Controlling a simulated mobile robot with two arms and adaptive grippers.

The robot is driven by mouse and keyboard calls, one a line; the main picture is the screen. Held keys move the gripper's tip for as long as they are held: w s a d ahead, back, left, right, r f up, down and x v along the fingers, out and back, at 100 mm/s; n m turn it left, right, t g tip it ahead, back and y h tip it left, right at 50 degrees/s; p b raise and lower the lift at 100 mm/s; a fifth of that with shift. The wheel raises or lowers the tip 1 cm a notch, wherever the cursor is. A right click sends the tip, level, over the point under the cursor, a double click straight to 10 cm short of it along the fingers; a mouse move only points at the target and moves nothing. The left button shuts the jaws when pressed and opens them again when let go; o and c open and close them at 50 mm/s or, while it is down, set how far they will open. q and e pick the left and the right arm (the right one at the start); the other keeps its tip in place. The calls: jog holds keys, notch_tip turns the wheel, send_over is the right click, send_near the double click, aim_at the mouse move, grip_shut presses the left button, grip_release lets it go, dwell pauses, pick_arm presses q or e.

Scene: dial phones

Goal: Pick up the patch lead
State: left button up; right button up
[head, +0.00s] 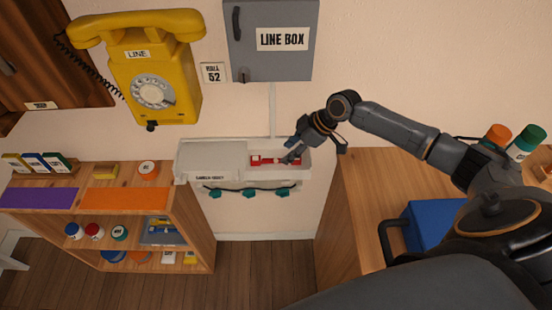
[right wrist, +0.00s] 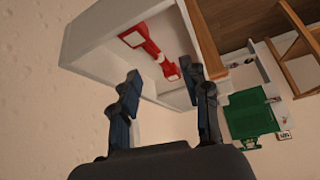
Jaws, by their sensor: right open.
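A red piece with pale parts (head: 265,161), which looks like the patch lead, lies in the open right compartment of the white wall tray (head: 181,165). It also shows in the right wrist view (right wrist: 148,43), lying along the inside of the tray (right wrist: 92,45). My right gripper (head: 291,154) is over the right part of that compartment. In the right wrist view its two fingers (right wrist: 160,78) are apart, with nothing between them, short of the red piece. One finger hides part of the piece's near end. My left gripper is not in view.
A yellow dial phone (head: 178,60) and a grey line box (head: 265,55) hang above the tray. A dark cord with green clips (head: 250,192) runs below it. A wooden shelf (head: 190,200) stands left; a wooden cabinet (head: 370,190) with a blue case (head: 432,220) stands right.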

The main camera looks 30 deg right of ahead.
aim_at(277, 159)
jog(key=shift+w+a+f, duration=0.3)
jog(key=shift+a+f, duration=0.1)
jog(key=p+x, duration=0.1)
jog(key=x, duration=0.3)
jog(key=shift+w+d, duration=0.15)
jog(key=shift+w, duration=0.05)
jog(key=shift+c, duration=0.8)
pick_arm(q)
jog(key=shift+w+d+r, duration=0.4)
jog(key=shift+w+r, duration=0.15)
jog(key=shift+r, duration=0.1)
pick_arm(e)
grip_shut()
